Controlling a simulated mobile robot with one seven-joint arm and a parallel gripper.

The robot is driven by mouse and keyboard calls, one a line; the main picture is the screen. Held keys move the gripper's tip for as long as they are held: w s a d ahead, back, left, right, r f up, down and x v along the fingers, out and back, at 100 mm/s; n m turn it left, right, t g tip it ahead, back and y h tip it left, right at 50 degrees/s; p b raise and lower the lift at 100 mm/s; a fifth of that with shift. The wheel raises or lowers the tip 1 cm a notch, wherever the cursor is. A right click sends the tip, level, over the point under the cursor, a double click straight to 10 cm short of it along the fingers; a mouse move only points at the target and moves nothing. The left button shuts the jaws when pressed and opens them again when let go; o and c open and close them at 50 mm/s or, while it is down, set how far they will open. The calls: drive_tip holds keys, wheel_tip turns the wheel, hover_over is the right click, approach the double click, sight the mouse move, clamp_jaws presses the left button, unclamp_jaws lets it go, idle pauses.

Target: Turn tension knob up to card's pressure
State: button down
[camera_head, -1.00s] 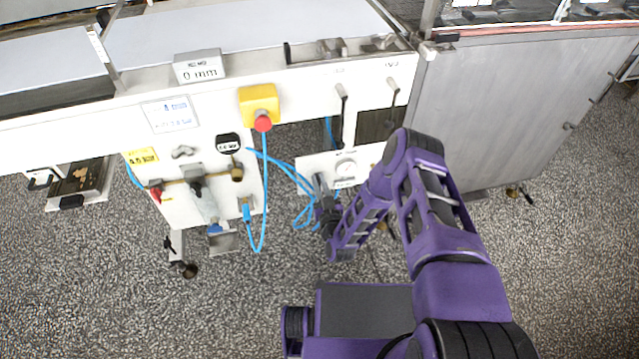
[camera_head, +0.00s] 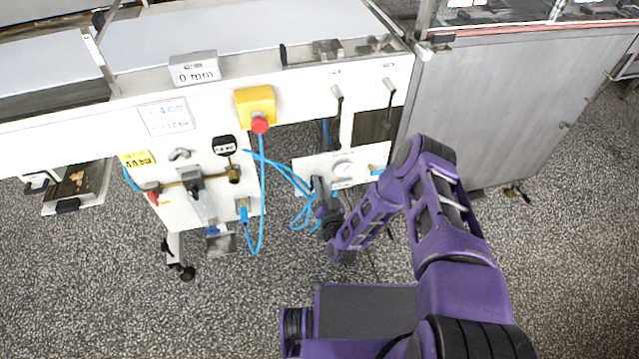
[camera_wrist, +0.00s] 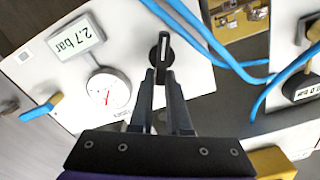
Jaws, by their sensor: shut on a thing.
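In the wrist view the black tension knob (camera_wrist: 162,50) with a pale pointer line stands on a white panel (camera_wrist: 190,85). My gripper (camera_wrist: 161,76) is shut on the knob, its two fingers either side of it. A small display (camera_wrist: 76,41) reads 2.7 bar, upside down in this view. A round gauge (camera_wrist: 108,92) with a red needle sits beside it. In the head view my gripper (camera_head: 320,190) is at the left part of this panel, and its tips are hard to make out. The card (camera_head: 167,115) is on the white machine front; its writing is too small to read surely.
Blue hoses (camera_head: 262,190) hang left of my gripper and cross near the knob in the wrist view. A yellow box with a red button (camera_head: 259,122) juts from the machine. A blue-handled valve (camera_wrist: 42,108) is on the same panel. A grey cabinet (camera_head: 510,110) stands at right.

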drive_tip(key=shift+s+a+f, duration=0.1)
drive_tip(key=shift+s+f, duration=0.25)
drive_tip(key=shift+f, duration=0.15)
drive_tip(key=c, duration=0.9)
unclamp_jaws()
drive_tip(key=shift+w+r, duration=0.1)
drive_tip(key=shift+r, duration=0.1)
